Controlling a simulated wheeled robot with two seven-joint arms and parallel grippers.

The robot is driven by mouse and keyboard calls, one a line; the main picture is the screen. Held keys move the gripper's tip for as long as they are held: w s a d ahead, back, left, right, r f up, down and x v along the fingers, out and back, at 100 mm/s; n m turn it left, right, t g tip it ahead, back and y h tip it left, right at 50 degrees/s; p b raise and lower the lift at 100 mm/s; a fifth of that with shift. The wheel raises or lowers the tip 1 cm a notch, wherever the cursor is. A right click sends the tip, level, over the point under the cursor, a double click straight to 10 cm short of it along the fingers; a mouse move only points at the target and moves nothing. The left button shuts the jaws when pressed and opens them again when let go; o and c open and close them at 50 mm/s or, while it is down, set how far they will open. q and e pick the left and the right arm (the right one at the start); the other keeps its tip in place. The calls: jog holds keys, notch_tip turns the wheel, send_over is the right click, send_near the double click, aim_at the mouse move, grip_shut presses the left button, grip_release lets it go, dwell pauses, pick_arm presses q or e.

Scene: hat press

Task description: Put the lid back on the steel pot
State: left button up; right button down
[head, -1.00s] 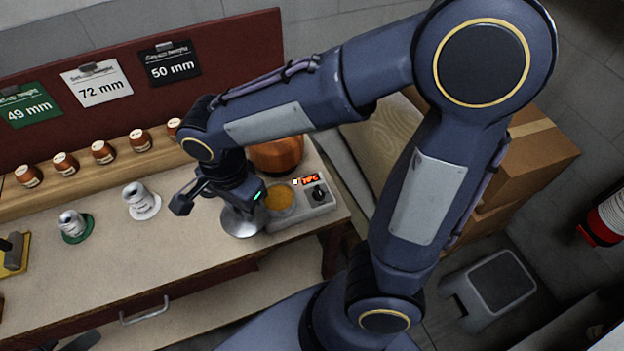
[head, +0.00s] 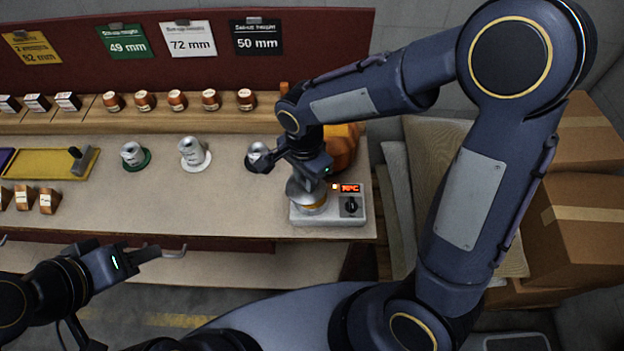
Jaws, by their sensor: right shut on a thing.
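The steel pot (head: 316,208) sits on the grey hot plate (head: 327,219) at the right end of the bench, with a yellowish band of its contents or rim showing. My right gripper (head: 303,172) is shut on the steel lid (head: 301,190), holding it from above over the pot. The lid covers most of the pot's opening in this view. I cannot tell whether lid and pot touch. My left gripper (head: 143,254) is low at the left, in front of the bench and away from the pot; its finger opening is unclear.
A copper-orange vessel (head: 343,146) stands just behind the hot plate. A steel piece on a dark base (head: 259,157) is left of my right gripper. Two more steel pieces (head: 193,151) (head: 133,154) and a yellow tray (head: 45,163) are further left. The bench's front middle is clear.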

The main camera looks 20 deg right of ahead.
jog(key=shift+w+d+f, duration=0.3)
jog(key=shift+d+f, duration=0.05)
jog(key=shift+f, duration=0.2)
jog(key=shift+w+d+f, duration=0.3)
jog(key=shift+d+f, duration=0.05)
jog(key=shift+f, duration=0.2)
jog(key=f, duration=0.3)
jog(key=shift+w+d+f+p, duration=0.15)
jog(key=shift+w+f+p, duration=0.05)
jog(key=shift+f+p, duration=0.15)
jog(key=shift+f+b, duration=0.45)
jog(key=shift+b, duration=0.2)
jog(key=c, duration=1.2)
grip_release()
